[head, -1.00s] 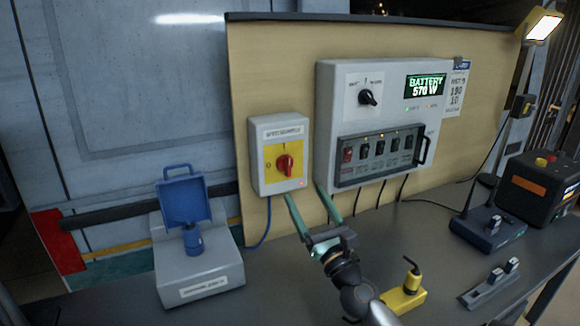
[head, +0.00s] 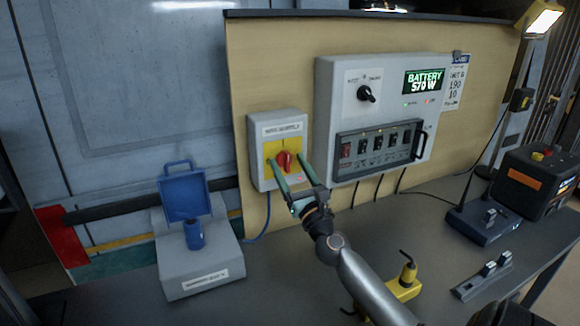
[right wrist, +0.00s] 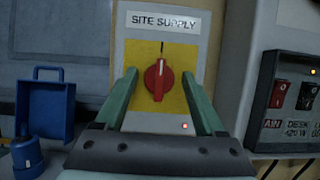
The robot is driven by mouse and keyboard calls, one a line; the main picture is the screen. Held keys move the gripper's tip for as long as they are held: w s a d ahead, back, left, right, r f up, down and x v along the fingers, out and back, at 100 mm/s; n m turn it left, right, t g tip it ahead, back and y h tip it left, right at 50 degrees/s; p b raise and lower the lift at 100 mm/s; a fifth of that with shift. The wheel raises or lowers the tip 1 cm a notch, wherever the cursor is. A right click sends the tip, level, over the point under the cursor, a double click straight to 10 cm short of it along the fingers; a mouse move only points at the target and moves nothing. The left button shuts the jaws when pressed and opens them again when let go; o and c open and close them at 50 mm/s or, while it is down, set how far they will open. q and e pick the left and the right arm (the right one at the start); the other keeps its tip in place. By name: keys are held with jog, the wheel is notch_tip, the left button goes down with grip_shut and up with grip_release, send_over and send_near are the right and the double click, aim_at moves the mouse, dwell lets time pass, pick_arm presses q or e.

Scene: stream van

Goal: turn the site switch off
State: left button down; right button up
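The site switch is a grey box labelled "SITE SUPPLY" on the wooden board, with a red rotary knob (head: 285,163) on a yellow plate. In the right wrist view the red knob (right wrist: 158,82) has its white mark pointing up, towards a black tick. A small red light (right wrist: 184,125) glows below the plate. My right gripper (head: 286,159) is open, its green fingers on either side of the knob. In the right wrist view the fingers (right wrist: 162,88) stand clear of the knob at left and right. My left gripper is not in view.
A grey panel (head: 326,115) with a battery display and breakers is right of the switch. A blue-lidded box (head: 185,195) stands lower left. A yellow tool (head: 405,285), a radio (head: 485,222) and an orange-black case (head: 540,183) are on the bench.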

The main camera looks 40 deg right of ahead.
grip_shut()
dwell(0.3)
jog(key=shift+n+y, duration=0.4)
jog(key=shift+n, duration=0.1)
jog(key=n+y, duration=0.2)
jog(key=n, duration=0.2)
jog(key=n+y, duration=0.2)
jog(key=n, duration=0.2)
jog(key=shift+d, duration=0.1)
jog(key=n+y, duration=0.1)
jog(key=n, duration=0.2)
jog(key=n+y, duration=0.1)
jog(key=n, duration=0.2)
jog(key=shift+s+r+g+y, duration=0.1)
jog(key=shift+g+y, duration=0.2)
jog(key=shift+g, duration=0.1)
jog(key=n+g+y+p, duration=0.1)
jog(key=n+p, duration=0.1)
jog(key=n, duration=0.1)
jog(key=shift+r+n, duration=0.15)
jog(key=shift+n, duration=0.25)
jog(key=shift+n+g+p, duration=0.8)
jog(key=shift+n+p, duration=0.3)
jog(key=shift+n, duration=0.7)
